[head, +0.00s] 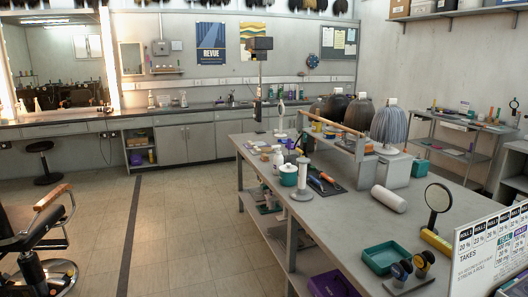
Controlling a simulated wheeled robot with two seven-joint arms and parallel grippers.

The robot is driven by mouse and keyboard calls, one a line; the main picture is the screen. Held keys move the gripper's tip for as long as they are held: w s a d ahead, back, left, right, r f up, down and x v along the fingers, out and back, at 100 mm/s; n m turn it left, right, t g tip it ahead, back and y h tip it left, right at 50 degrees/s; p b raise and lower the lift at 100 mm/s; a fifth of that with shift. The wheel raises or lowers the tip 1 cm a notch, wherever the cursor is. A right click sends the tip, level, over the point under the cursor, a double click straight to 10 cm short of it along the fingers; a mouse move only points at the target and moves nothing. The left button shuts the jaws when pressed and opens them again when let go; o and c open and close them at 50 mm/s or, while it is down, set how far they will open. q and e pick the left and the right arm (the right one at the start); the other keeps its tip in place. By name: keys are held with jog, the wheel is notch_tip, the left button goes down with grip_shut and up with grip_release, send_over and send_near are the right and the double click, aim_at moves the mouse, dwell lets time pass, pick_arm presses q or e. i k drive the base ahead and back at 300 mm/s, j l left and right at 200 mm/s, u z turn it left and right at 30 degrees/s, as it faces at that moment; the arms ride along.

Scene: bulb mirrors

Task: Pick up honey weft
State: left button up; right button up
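I cannot make out a thing that is clearly the honey weft. Dark hair pieces (240,5) hang along the top of the back wall, cut off by the picture edge. Several wigs stand on the near worktable, among them a dark brown one (358,113) and a grey one (389,125). A yellow bar-shaped object (436,241) lies at the table's right edge; I cannot tell what it is. Neither of my grippers is in view.
The long grey worktable (345,230) holds a teal pot (288,175), white roll (388,198), round mirror (438,198) and teal tray (385,257). A sign (490,245) stands at the near right. A chair (40,240) is at left. The tiled floor (185,225) between is clear.

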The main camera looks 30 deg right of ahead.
aim_at(266, 150)
jog(key=i+l+z, duration=0.1)
jog(key=i, duration=1.2)
jog(key=i+z, duration=0.15)
jog(key=i, duration=1.1)
jog(key=i+j+z, duration=0.1)
jog(key=i, duration=1.2)
jog(key=i+j+z, duration=0.1)
jog(key=i+z, duration=0.3)
jog(key=i+j+z, duration=0.2)
jog(key=i+z, duration=0.5)
jog(key=z, duration=0.15)
jog(key=i+j+z, duration=0.2)
jog(key=z, duration=0.2)
jog(key=i+j+z, duration=0.3)
jog(key=z, duration=0.15)
jog(key=i+j, duration=0.05)
jog(key=i, duration=0.05)
